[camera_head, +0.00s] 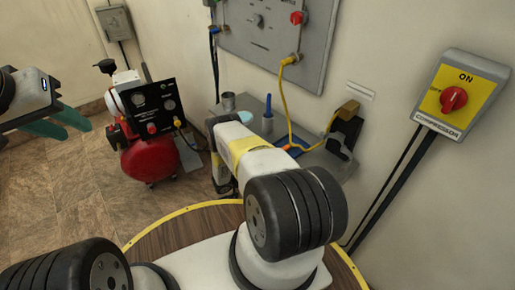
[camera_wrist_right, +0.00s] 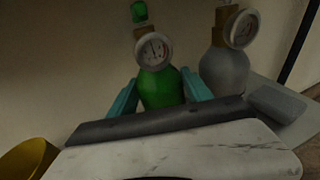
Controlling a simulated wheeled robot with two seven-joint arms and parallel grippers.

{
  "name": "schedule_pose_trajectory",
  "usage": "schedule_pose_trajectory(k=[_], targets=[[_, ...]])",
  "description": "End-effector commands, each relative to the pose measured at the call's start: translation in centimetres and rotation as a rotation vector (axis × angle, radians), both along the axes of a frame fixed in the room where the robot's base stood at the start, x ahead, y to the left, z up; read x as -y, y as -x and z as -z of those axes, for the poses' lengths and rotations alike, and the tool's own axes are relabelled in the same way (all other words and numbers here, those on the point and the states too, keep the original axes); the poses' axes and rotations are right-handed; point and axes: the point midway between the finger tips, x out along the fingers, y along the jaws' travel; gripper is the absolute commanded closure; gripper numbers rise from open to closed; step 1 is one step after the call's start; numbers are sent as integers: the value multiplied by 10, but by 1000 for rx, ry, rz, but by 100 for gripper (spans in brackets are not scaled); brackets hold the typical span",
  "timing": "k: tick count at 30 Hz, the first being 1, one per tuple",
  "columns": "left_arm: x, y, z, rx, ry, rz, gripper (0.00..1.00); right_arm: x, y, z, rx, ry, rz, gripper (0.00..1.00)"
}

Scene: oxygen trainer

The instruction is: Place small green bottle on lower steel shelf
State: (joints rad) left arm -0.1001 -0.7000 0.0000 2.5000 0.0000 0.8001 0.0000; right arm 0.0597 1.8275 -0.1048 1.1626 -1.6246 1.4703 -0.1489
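The small green bottle (camera_wrist_right: 160,88) shows in the right wrist view, nearly upright, with a round gauge on its neck and a green cap above. My right gripper (camera_wrist_right: 160,82) has one teal finger on each side of it. Whether the fingers press on it I cannot tell. The bottle's base is hidden behind the gripper body. In the head view my right arm covers the right gripper and the bottle. My left gripper (camera_head: 58,123) is at the left, open and empty, above the floor. I cannot make out the lower steel shelf clearly.
A grey bottle with a gauge (camera_wrist_right: 228,68) stands close right of the green one. A red compressor (camera_head: 150,158) stands on the floor.

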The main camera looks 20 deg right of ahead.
Motion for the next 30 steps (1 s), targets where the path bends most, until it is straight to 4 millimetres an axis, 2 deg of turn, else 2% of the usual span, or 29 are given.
schedule_pose_trajectory(k=[12, 17, 24, 30], targets=[[0, 0, 0, 0, 0, 0, 68, -2, 0, -4, -1, -1, -1, 37], [0, 0, 0, 0, 0, 0, 68, -28, 0, -8, 0, 0, -5, 37], [0, 0, 0, 0, 0, 0, 68, -80, 2, -15, 1, 0, -4, 37], [0, 0, 0, 0, 0, 0, 68, -109, 3, -20, 0, 0, -2, 37]])
